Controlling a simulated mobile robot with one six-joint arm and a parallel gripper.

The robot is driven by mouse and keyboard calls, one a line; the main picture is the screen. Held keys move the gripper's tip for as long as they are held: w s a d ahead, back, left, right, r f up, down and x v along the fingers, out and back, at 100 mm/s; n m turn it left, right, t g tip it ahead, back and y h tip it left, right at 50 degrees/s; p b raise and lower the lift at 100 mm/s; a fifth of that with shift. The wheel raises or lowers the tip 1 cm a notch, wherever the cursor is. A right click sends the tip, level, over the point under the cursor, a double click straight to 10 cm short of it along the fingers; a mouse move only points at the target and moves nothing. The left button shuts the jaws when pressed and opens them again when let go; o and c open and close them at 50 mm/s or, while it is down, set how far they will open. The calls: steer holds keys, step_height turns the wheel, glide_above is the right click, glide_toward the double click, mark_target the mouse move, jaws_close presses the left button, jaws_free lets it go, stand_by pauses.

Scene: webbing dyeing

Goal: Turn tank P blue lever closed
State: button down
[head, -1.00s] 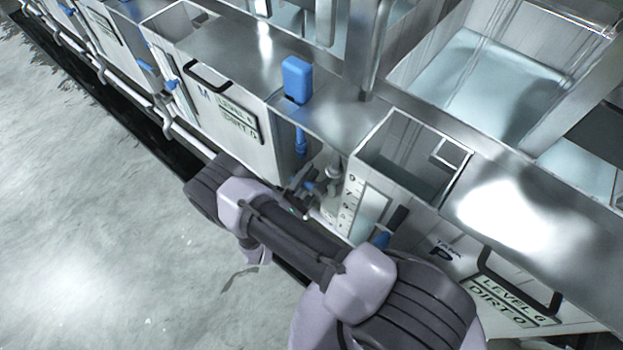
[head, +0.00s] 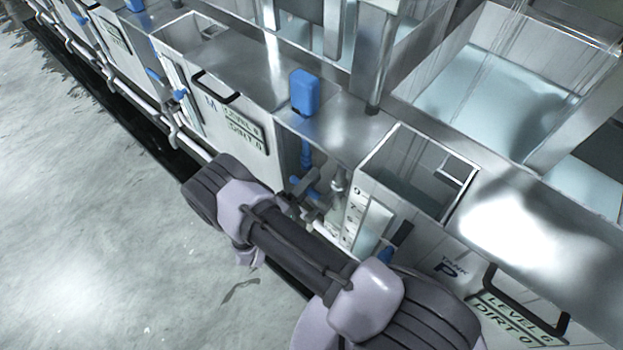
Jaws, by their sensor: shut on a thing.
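Tank P (head: 480,262) is the white tank at the lower right, with a "P" label on its front. A small blue lever (head: 311,187) shows in the gap to the left of tank P's gauge, among pipes and fittings. My gripper (head: 304,193) reaches into that gap and is shut on the blue lever. My own arm crosses in front and hides part of the jaws and pipework. The lever's exact angle is hard to tell.
A blue box on a stem (head: 305,92) stands just above the gap. Tank M (head: 225,115) is to the left. Another blue part (head: 386,254) sits below tank P's gauge (head: 358,215). A white pipe (head: 190,142) runs along the tank fronts. The floor (head: 90,220) at left is clear.

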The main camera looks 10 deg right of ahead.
stand_by(0.3)
steer(key=c, duration=1.3)
jaws_free()
steer(key=shift+r, duration=0.1)
steer(key=p+v, duration=0.1)
steer(key=v, duration=1.6)
steer(key=shift+s+a, duration=0.2)
